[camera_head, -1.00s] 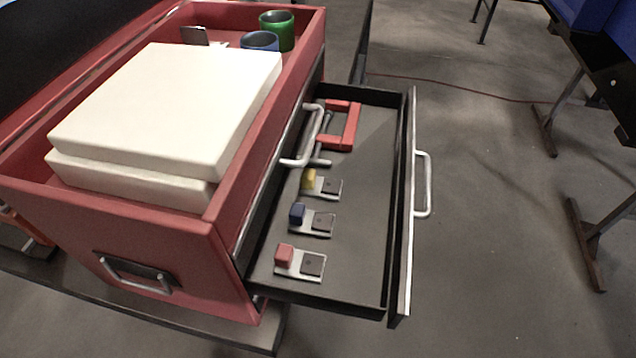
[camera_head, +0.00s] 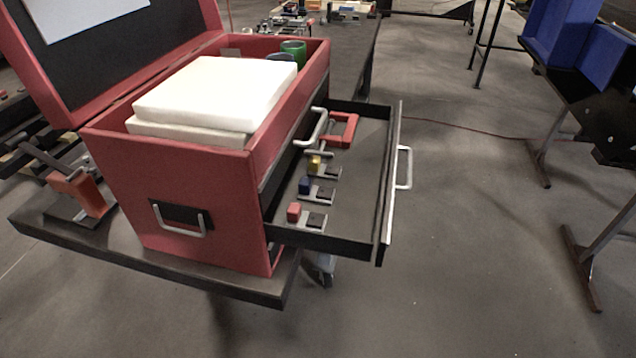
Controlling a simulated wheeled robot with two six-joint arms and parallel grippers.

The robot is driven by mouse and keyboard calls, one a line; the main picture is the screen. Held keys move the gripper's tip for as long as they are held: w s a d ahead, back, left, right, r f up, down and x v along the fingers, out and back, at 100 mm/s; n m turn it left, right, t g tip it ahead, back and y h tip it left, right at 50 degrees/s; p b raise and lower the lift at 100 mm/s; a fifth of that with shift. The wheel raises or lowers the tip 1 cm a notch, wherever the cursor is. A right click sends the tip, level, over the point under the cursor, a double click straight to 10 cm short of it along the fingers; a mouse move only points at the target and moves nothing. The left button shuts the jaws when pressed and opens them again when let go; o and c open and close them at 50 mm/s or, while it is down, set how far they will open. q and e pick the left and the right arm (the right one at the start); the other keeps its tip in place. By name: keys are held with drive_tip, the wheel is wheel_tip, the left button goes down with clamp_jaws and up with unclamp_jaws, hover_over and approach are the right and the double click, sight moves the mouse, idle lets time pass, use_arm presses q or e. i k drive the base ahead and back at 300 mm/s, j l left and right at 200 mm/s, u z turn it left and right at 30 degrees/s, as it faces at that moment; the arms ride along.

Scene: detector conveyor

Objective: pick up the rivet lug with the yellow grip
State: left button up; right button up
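The rivet lug with the yellow grip (camera_head: 315,163) lies in the open drawer (camera_head: 345,222) of a red toolbox. It is a small metal plate with a yellow block at its left end and a dark square at its right. A red-framed tool (camera_head: 345,131) lies beyond the yellow-grip lug. Neither of my grippers is in view.
The red toolbox (camera_head: 190,183) stands on a dark table (camera_head: 262,290) with its lid open. White blocks (camera_head: 215,95) and a green cup (camera_head: 294,50) are inside its top. The drawer's front with its handle (camera_head: 404,168) juts out over open floor. Blue bins (camera_head: 560,35) stand at the right.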

sight(317, 170)
drive_tip(key=u, duration=1.45)
drive_tip(key=l+u, duration=0.1)
drive_tip(key=l, duration=0.35)
drive_tip(key=l+u, duration=0.1)
drive_tip(key=l, duration=0.35)
drive_tip(key=k+l+u, duration=0.15)
drive_tip(key=l, duration=0.25)
drive_tip(key=l+u, duration=0.1)
drive_tip(key=l, duration=0.35)
drive_tip(key=k+l+u, duration=0.1)
drive_tip(key=l, duration=0.3)
drive_tip(key=k, duration=0.05)
